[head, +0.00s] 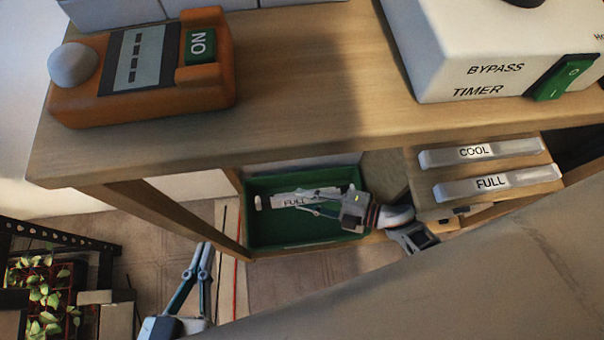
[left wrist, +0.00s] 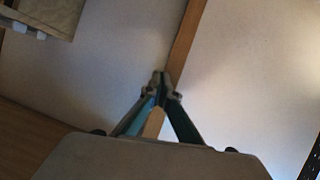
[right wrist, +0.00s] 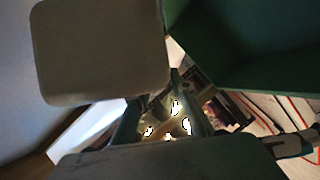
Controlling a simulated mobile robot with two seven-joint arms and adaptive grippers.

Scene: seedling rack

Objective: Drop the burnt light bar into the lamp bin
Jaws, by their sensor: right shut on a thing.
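The green bin (head: 310,240) stands below the wooden tabletop in the head view. A pale bar with a FULL label (head: 292,203) shows over the bin's inside. My right gripper (head: 300,201) is above the bin, shut on this bar. Whether the bar touches the bin floor is unclear. In the right wrist view, the bin's green wall (right wrist: 250,45) is at upper right, and a large grey block (right wrist: 100,50), perhaps the bar's near end, is at upper left. My left gripper (head: 205,244) is shut and empty, left of the bin; its fingertips meet in the left wrist view (left wrist: 160,82).
Bars marked COOL (head: 520,149) and FULL (head: 525,177) lie right of the bin. The tabletop (head: 310,75) above carries an orange switch box (head: 215,75) and a white timer box (head: 430,50). A table leg (head: 175,215) stands beside the bin. Seedlings (head: 45,290) are at lower left.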

